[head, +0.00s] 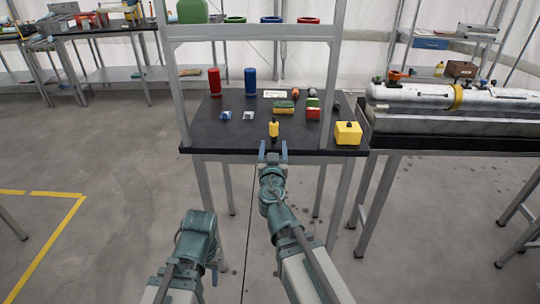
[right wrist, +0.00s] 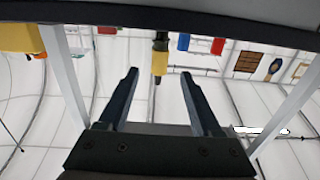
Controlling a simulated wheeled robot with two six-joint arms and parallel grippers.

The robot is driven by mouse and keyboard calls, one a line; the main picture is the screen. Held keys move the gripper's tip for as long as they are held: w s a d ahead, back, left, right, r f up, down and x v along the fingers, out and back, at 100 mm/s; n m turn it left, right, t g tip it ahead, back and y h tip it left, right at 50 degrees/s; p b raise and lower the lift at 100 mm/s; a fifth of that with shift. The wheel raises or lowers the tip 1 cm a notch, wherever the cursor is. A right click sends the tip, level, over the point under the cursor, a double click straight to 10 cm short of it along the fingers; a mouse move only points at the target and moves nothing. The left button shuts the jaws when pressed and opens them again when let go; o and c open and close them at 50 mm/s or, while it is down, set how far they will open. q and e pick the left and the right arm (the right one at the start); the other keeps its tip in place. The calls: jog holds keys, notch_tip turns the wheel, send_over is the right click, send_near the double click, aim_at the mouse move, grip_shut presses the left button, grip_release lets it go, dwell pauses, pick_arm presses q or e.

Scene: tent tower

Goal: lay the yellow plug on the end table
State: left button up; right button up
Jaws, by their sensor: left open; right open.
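The yellow plug (head: 274,129), a small yellow piece with a dark top, stands near the front edge of the black-topped table (head: 222,136). It also shows in the right wrist view (right wrist: 160,63), ahead of the fingers and between their lines. My right gripper (head: 273,152) is open and empty at the table's front edge, just short of the plug. Its two fingers (right wrist: 160,95) stand wide apart in the right wrist view. My left gripper (head: 216,268) hangs low in front of the table, open and mostly hidden by its arm. I cannot tell which table is the end table.
A yellow block (head: 348,134) sits at the front right corner. Red (head: 214,82) and blue (head: 250,81) cylinders and several small parts stand further back. A grey frame (head: 250,31) rises over the table. Another table at right carries a long white cylinder (head: 410,92).

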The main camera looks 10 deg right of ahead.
jog(key=shift+f, duration=0.1)
jog(key=s+a+f+g+h, duration=0.1)
jog(key=s+f+g, duration=0.4)
jog(key=f, duration=0.2)
jog(key=s+a+f+g, duration=0.1)
jog(key=s+f+g, duration=0.4)
jog(key=f, duration=0.3)
jog(key=s+a+f+n+g+y, duration=0.2)
jog(key=s+a+f+n+g, duration=0.1)
jog(key=s+a, duration=0.2)
jog(key=s+a+f+n+g+y, duration=0.2)
jog(key=s+a, duration=0.4)
jog(key=s, duration=0.3)
jog(key=f+n+g, duration=0.1)
jog(key=n+g, duration=0.1)
jog(key=shift+s+a+f+g+y, duration=0.25)
jog(key=shift+s+f+g+y, duration=0.05)
jog(key=shift+s+f+y, duration=0.1)
jog(key=shift+o, duration=0.5)
jog(key=shift+w+a, duration=0.1)
